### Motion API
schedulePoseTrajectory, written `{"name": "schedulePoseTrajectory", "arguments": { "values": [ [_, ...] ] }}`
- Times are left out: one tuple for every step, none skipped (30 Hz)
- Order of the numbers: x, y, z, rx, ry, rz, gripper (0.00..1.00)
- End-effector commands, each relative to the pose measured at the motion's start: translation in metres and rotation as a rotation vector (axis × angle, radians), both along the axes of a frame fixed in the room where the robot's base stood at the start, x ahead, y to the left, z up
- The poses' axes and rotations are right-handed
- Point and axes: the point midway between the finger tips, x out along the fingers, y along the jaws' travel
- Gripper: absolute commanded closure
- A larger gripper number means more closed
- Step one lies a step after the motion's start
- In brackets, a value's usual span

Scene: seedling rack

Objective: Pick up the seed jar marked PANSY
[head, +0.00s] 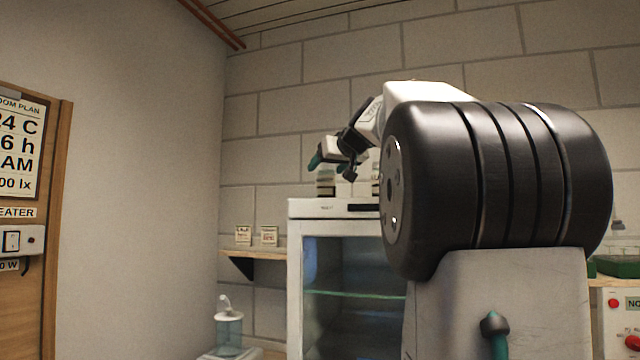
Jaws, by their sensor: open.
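My gripper (333,165) is small in the head view, above the top of a white glass-fronted cabinet (294,260). It is open, with its teal-tipped fingers pointing down. A small jar (325,184) with a dark band stands on the cabinet top just below the gripper. I cannot tell whether the fingers are around it or only in front of it. Pale items stand to its right, partly hidden by my arm. The writing on these is too small to read, so I cannot tell which jar is marked PANSY.
Two small labelled containers (268,236) stand on a wooden shelf (262,254) left of the cabinet. A clear bottle (229,333) is below. My arm hides much of the right. A panel with red buttons (632,342) and a green tray (618,266) are at far right.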

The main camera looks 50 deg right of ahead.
Motion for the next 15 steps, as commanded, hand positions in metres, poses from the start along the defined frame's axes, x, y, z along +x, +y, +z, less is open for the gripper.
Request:
{"name": "schedulePoseTrajectory", "arguments": {
  "values": [
    [0.008,-0.005,-0.005,0.003,0.003,0.002,0.32],
    [0.012,-0.007,-0.007,0.003,0.003,0.003,0.32],
    [0.018,-0.009,-0.009,0.004,0.003,0.004,0.32],
    [0.022,-0.011,-0.01,0.003,0.002,0.004,0.32],
    [0.025,-0.012,-0.01,0.002,0.002,0.003,0.32],
    [0.028,-0.014,-0.011,0.001,0.002,0.002,0.32],
    [0.03,-0.014,-0.012,0.001,0.002,0.002,0.32],
    [0.031,-0.015,-0.012,0.001,0.002,0.002,0.32],
    [0.031,-0.015,-0.013,0.001,0.002,0.002,0.32],
    [0.031,-0.015,-0.012,0.001,0.002,0.001,0.32],
    [0.031,-0.015,-0.012,0.001,0.002,0.001,0.32],
    [0.031,-0.015,-0.012,0.001,0.002,0.001,0.32],
    [0.031,-0.015,-0.012,0.001,0.002,0.001,0.32],
    [0.031,-0.015,-0.012,0.001,0.002,0.001,0.35],
    [0.031,-0.015,-0.012,0.001,0.002,0.001,0.46]
  ]
}}
